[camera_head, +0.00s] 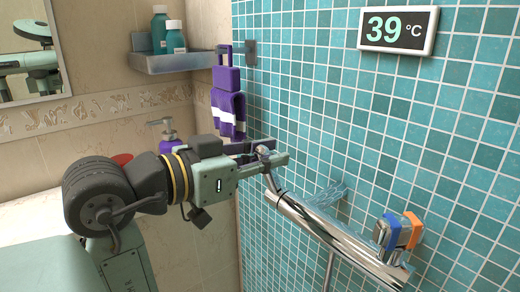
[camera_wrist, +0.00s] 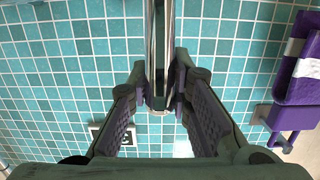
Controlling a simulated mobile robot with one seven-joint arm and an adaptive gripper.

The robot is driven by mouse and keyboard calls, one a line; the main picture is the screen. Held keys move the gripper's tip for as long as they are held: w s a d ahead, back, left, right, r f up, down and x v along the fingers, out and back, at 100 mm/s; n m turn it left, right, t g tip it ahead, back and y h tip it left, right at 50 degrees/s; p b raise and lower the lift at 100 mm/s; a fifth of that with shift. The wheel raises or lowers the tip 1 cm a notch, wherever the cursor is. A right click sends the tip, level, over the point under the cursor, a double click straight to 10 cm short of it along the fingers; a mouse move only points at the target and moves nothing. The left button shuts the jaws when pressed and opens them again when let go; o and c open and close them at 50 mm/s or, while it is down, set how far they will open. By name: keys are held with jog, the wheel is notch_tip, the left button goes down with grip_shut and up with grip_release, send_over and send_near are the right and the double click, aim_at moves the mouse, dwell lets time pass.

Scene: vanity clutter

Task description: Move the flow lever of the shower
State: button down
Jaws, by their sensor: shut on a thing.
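The chrome shower bar (camera_head: 325,230) is mounted along the teal tiled wall. Its flow lever (camera_head: 270,182) rises from the bar's left end. My gripper (camera_head: 266,156) is at the lever's upper end and shut on it. In the wrist view, my gripper (camera_wrist: 160,90) has its two fingers on either side of the chrome lever (camera_wrist: 158,103), which lies in line with the bar behind it. The fingers hide part of the lever. At the bar's right end is a knob (camera_head: 400,232) with blue and orange parts, clear of my gripper.
A display (camera_head: 398,31) on the wall reads 39 °C. A purple towel (camera_head: 228,105) hangs behind my gripper, and a corner shelf (camera_head: 172,62) holds bottles. A purple pump bottle (camera_head: 168,135) stands behind my arm. Pale blue streaks (camera_head: 328,194) show beside the bar.

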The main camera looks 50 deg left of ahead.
jog(key=shift+w+d+r+g+p, duration=0.1)
jog(key=shift+w+r+g+p, duration=0.05)
jog(key=shift+w+g+p, duration=0.5)
jog(key=c, duration=1.4)
grip_release()
jog(key=shift+c, duration=0.2)
jog(key=d+v, duration=0.1)
jog(key=v, duration=1.1)
jog(key=shift+a, duration=0.5)
